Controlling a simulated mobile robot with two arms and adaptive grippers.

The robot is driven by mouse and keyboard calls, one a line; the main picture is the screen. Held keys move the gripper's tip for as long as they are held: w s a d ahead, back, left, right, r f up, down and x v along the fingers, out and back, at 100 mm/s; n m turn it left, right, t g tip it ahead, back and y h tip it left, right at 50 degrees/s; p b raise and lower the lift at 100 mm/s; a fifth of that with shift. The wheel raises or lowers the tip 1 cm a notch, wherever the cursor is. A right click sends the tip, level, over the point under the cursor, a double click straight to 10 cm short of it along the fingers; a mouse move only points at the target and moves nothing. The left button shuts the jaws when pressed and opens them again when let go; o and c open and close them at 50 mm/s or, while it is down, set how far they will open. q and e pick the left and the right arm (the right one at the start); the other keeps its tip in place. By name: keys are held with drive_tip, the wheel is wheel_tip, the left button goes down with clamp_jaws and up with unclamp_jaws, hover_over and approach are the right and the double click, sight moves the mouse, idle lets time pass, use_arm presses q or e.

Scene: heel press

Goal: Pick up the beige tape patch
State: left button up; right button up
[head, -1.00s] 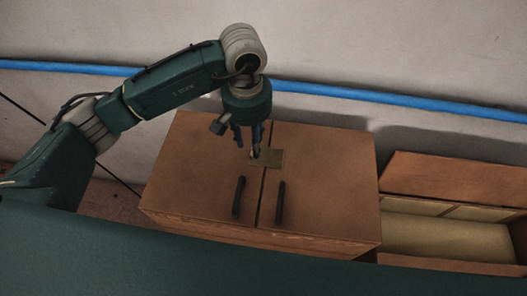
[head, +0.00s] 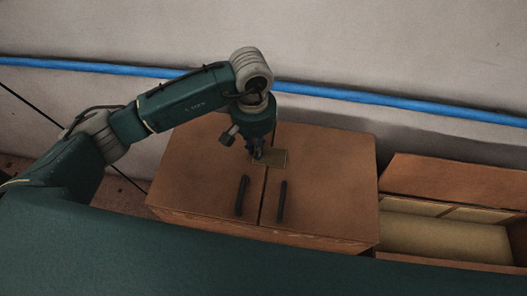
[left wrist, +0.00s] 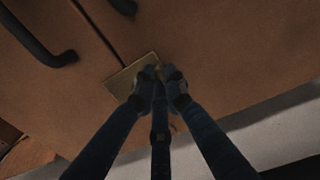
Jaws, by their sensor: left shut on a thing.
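The beige tape patch (head: 275,158) is a small flat piece on the upper part of the brown cabinet (head: 325,180), across the seam between its two doors. My left gripper (head: 258,156) reaches down from above and is shut on the patch's edge. In the left wrist view, the fingertips (left wrist: 159,73) are together over one end of the patch (left wrist: 125,79) and hide part of it. The rest of it lies close to the doors; I cannot tell whether any of it is lifted. My right gripper is not in view.
Two black door handles (head: 242,195) (head: 281,202) stand out below the patch. A blue pipe (head: 390,100) runs along the wall behind.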

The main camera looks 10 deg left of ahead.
use_arm(q)
drive_tip(key=shift+r, duration=0.5)
wheel_tip(320, 180, up, 17)
drive_tip(key=b, duration=0.5)
drive_tip(key=shift+r, duration=0.2)
clamp_jaws()
wheel_tip(320, 180, up, 5)
drive_tip(key=shift+f+p, duration=0.15)
drive_tip(key=shift+p, duration=0.9)
drive_tip(key=shift+f, duration=0.1)
